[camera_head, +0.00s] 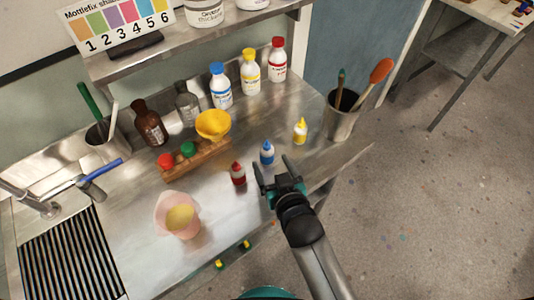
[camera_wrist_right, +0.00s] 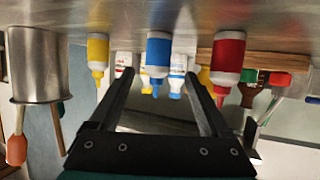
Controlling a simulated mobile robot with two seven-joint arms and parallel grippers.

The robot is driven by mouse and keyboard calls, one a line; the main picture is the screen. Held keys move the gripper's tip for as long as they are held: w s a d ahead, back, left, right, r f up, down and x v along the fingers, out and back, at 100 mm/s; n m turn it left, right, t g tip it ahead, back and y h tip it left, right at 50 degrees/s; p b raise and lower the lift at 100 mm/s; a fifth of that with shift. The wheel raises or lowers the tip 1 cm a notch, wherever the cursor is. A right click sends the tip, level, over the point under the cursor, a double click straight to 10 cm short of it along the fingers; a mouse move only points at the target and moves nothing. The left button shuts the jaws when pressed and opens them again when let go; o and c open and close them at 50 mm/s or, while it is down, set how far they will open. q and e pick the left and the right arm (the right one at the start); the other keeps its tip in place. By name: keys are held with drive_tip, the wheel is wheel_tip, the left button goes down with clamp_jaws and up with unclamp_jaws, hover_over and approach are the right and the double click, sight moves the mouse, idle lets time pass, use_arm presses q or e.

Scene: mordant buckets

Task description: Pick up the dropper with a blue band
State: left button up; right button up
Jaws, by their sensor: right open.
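The dropper with a blue band (camera_head: 267,153) is a small white bottle with a blue cap, standing on the steel counter (camera_head: 235,222). My right gripper (camera_head: 272,167) is open and empty just in front of it. In the right wrist view, which is upside down, the blue-banded dropper (camera_wrist_right: 158,52) stands beyond and between the open fingers (camera_wrist_right: 158,76); I see no contact. A red-banded dropper (camera_head: 238,174) stands to its left and a yellow-banded dropper (camera_head: 300,130) to its right, farther back. My left gripper is not in view.
A wooden rack (camera_head: 196,159) and a yellow funnel (camera_head: 213,124) stand left of the droppers. A pink beaker (camera_head: 178,215) is at front left. A steel pot with tools (camera_head: 340,122) is at right. Several bottles line the back, under a shelf (camera_head: 185,50).

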sight(269, 156)
drive_tip(key=shift+b+x, duration=0.4)
drive_tip(key=shift+x, duration=2.95)
drive_tip(key=shift+d, duration=0.15)
drive_tip(key=shift+r, duration=0.1)
clamp_jaws()
